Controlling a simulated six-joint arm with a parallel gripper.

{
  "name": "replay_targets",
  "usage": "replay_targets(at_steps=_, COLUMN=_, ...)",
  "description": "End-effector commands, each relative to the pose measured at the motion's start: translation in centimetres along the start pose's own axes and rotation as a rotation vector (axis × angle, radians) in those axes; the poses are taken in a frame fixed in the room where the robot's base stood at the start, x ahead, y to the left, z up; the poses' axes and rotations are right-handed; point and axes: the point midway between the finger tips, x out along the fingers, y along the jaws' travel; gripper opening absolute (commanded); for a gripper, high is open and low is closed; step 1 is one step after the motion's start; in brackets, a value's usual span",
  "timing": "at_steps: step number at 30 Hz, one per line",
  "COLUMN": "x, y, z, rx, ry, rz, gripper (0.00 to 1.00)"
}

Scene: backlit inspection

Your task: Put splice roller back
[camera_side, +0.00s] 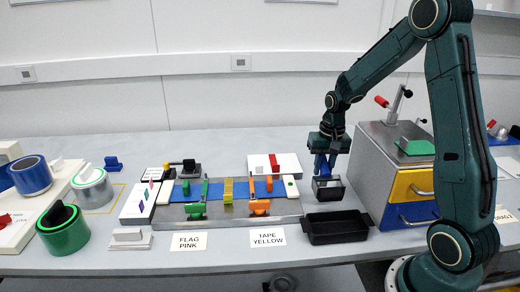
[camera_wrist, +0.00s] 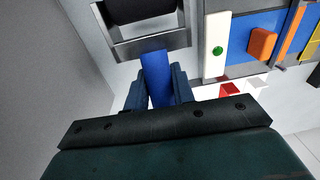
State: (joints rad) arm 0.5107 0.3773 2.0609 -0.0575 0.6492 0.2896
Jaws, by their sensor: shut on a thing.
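My gripper (camera_side: 326,160) is shut on the blue handle of the splice roller (camera_side: 328,190), a grey metal frame with a black roller in it. The roller hangs below my gripper, just behind the black tray (camera_side: 336,239); the side view does not clearly show whether it is clear of the table. In the wrist view the blue handle of the splice roller (camera_wrist: 156,78) sits between the two fingers of my gripper (camera_wrist: 156,90), and the frame is beyond them, cut by the top edge. The black tray looks empty.
A drawer cabinet (camera_side: 368,178) with yellow and blue drawers stands close to the right. The inspection plate (camera_side: 285,223), with a blue strip, orange and green clamps, lies to the left. Labels read FLAG PINK (camera_side: 189,242) and TAPE YELLOW (camera_side: 268,237). Tape rolls stand far left.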

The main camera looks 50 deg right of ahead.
Motion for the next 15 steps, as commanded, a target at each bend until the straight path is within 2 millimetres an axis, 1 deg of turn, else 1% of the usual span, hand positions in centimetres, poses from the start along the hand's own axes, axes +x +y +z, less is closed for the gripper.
replay_targets(at_steps=8, x=0.5, y=0.0, z=0.0, rx=0.000, ry=-0.001, rz=0.000, gripper=0.02)
replay_targets(at_steps=11, x=1.4, y=0.1, z=0.1, rx=0.000, ry=-0.002, rz=0.001, gripper=0.02)
replay_targets(at_steps=15, x=3.1, y=0.2, z=0.1, rx=0.000, ry=-0.003, rz=0.001, gripper=0.02)
